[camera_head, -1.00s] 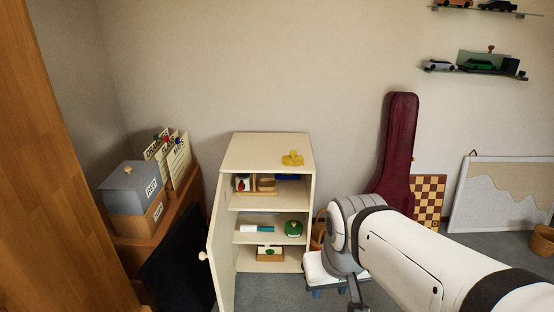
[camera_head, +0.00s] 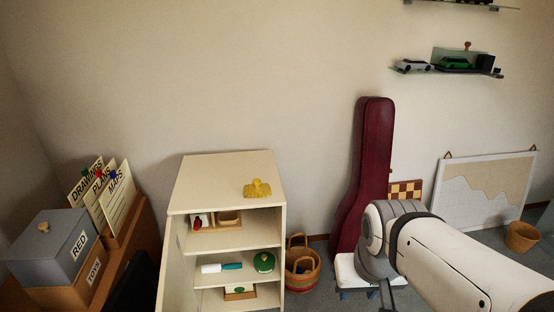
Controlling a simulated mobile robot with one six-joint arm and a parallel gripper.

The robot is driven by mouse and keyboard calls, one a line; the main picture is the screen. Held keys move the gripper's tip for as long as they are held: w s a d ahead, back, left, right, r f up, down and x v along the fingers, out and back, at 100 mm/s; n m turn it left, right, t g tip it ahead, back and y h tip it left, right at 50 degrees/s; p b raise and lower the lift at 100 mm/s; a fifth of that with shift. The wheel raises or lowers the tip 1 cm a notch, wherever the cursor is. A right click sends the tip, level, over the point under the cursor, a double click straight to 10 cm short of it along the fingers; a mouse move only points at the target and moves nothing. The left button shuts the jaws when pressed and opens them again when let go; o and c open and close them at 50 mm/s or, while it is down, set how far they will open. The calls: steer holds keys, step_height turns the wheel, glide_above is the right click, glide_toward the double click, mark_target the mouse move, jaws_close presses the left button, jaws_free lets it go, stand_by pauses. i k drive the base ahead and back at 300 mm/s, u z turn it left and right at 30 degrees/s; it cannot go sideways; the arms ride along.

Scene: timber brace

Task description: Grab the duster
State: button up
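A yellow, crumpled, cloth-like thing (camera_head: 257,188), which looks like the duster, lies on top of the pale cabinet (camera_head: 215,176) near its front right edge. Nothing covers it. A white and teal cylindrical thing (camera_head: 221,268) lies on the cabinet's middle shelf; I cannot tell just what it is. My white arm comes in from the lower right, with its grey joint to the right of the cabinet and apart from it. My gripper is not visible in this view.
The cabinet holds a green round thing (camera_head: 263,262) and small boxes. A striped basket (camera_head: 302,264) stands right of it, then a dark red instrument case (camera_head: 365,175). Labelled boxes (camera_head: 62,245) and folders (camera_head: 103,190) stand at left. The cabinet top is otherwise bare.

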mark_target(257, 189)
steer(key=i, duration=1.8)
steer(key=u, duration=0.8)
steer(key=k, duration=0.65)
steer(key=u, duration=0.2)
steer(key=i, duration=0.7)
steer(key=z, duration=0.15)
